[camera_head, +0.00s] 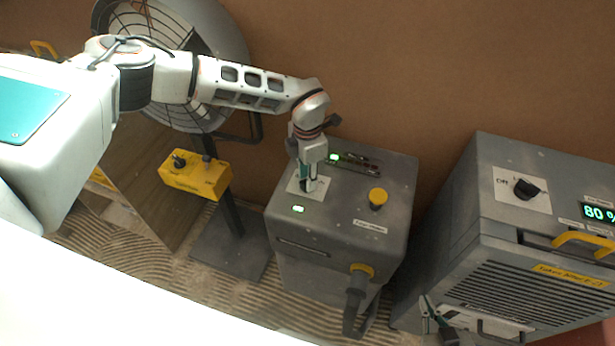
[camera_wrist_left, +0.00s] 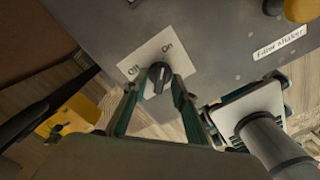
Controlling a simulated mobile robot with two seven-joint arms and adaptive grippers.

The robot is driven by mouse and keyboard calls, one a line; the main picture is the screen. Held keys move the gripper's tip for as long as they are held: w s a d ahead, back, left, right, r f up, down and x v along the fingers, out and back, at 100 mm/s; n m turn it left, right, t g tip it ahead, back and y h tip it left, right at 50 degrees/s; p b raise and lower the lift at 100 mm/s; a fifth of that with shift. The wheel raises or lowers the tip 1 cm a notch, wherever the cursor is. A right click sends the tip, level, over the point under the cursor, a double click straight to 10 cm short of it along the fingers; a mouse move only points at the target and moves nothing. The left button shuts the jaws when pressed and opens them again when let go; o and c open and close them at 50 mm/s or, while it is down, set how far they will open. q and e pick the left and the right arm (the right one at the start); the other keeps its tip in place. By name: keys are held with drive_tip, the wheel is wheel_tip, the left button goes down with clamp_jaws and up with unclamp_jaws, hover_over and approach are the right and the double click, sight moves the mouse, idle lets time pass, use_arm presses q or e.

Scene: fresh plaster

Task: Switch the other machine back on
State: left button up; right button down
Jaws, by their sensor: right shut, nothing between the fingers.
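The grey middle machine (camera_head: 330,235) has a rotary switch on a white Off/On plate (camera_head: 300,190). In the left wrist view its black knob (camera_wrist_left: 159,78) has its light mark pointing up, roughly towards "On". My left gripper (camera_head: 308,180) is over this switch, its fingers apart on both sides of the knob; contact is unclear. A green light (camera_head: 298,209) and a second one (camera_head: 335,157) glow on this machine. The right-hand grey machine (camera_head: 470,240) has a black knob (camera_head: 526,189) and a lit "80 %" display (camera_head: 598,213). My right gripper (camera_head: 428,312) is shut and empty before it.
A yellow control box (camera_head: 195,175) on a stand and a large caged fan (camera_head: 160,40) are at left. A yellow button (camera_head: 377,197) and a hose fitting (camera_head: 360,275) are on the middle machine. A yellow handle (camera_head: 583,244) sticks out at right.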

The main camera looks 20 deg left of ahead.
use_arm(q)
wheel_tip(320, 180, up, 12)
drive_tip(key=shift+f, duration=0.25)
idle(0.5)
